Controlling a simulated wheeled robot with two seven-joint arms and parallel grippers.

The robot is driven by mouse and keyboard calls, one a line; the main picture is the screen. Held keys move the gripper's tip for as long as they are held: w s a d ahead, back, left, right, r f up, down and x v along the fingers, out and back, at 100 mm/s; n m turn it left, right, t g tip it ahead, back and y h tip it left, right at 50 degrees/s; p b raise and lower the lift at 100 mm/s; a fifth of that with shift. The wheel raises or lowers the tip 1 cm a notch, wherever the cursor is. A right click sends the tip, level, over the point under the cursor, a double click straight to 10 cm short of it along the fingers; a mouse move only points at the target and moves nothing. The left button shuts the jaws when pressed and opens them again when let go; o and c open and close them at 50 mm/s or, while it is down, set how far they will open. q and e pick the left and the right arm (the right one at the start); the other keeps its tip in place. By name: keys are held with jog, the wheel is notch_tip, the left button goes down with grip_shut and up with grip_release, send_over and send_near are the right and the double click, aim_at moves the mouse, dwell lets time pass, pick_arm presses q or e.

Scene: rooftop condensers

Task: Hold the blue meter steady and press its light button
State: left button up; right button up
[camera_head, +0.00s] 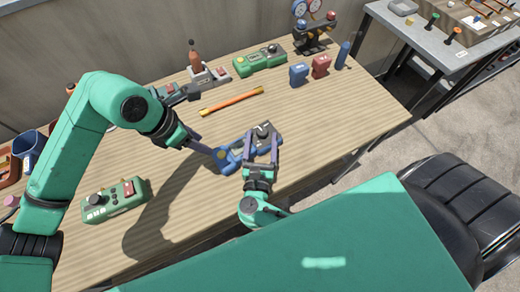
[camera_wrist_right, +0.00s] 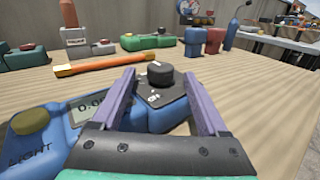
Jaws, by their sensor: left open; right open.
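My left gripper (camera_head: 200,122) is open and empty, to the left of the meter, with one finger reaching close to the button end.
An orange rod (camera_head: 231,101) lies behind the meter. A green meter (camera_head: 114,199) lies at the left front, another green device (camera_head: 260,60) at the back. Blue (camera_head: 299,74) and red (camera_head: 321,66) items and a gauge manifold (camera_head: 314,35) stand at the back right. The table's right side is clear.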

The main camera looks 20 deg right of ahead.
aim_at(219, 159)
grip_shut()
pick_arm(q)
grip_shut()
pick_arm(e)
jog(key=shift+s, duration=0.1)
dwell(1.5)
pick_arm(q)
jog(key=d+f+n+h, duration=0.1)
jog(key=f+n, duration=0.1)
jog(key=n, duration=0.1)
jog(key=d+f+n+t+h, duration=0.1)
jog(key=f+n+h, duration=0.1)
jog(key=f+n, duration=0.1)
jog(key=d+f+n+h, duration=0.1)
jog(key=f+n+h, duration=0.1)
jog(key=n, duration=0.1)
jog(key=shift+w+f+t, duration=0.15)
jog(key=shift+f+t, duration=0.1)
jog(key=shift+t, duration=0.05)
jog(key=shift+a, duration=0.1)
dwell(1.7)
